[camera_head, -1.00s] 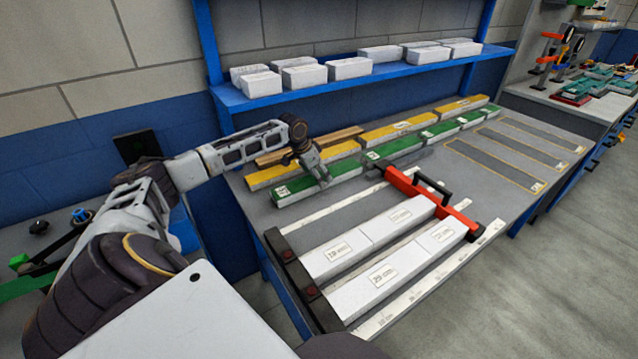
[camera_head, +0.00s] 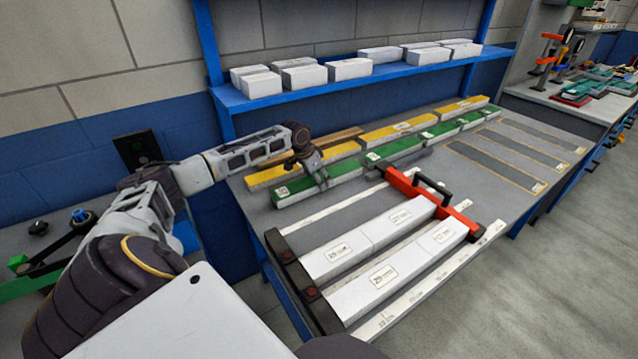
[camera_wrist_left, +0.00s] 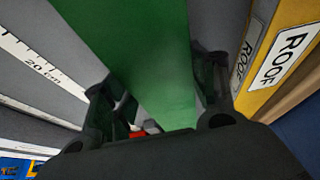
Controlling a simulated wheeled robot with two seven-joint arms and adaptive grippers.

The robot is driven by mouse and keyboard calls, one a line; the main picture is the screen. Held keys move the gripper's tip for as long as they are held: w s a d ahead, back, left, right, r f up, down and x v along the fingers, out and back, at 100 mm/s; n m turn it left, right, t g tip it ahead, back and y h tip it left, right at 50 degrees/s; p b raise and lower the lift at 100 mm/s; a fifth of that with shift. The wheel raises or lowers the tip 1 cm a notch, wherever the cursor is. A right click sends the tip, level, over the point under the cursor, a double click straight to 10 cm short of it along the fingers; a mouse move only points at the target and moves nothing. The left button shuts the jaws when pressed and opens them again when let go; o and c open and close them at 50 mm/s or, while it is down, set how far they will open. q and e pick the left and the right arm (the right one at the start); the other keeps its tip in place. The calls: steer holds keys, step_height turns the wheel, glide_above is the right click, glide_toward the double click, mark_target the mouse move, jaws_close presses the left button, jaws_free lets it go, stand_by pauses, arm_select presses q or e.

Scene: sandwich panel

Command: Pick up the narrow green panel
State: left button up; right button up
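A row of green panels lies along the back of the table, in front of the yellow panels. My left gripper (camera_head: 319,178) is at the long green panel (camera_head: 345,172) at the left end of this row. In the left wrist view this green panel (camera_wrist_left: 140,45) runs between my two fingers (camera_wrist_left: 165,105), one on each side. The fingers look spread around it; firm contact on both sides does not show. The panel lies flat on the table. Which green panel is the narrow one is not clear. My right gripper is out of view.
Yellow panels (camera_head: 385,131) lie close behind the green row, one labelled ROOF (camera_wrist_left: 285,62). A red and black jig frame (camera_head: 402,182) with white blocks (camera_head: 385,275) and rulers stands in front. A blue shelf (camera_head: 390,72) with white blocks hangs behind. Grey marked slots (camera_head: 510,157) at right are empty.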

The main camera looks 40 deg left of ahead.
arm_select(q)
steer(key=c, duration=0.4)
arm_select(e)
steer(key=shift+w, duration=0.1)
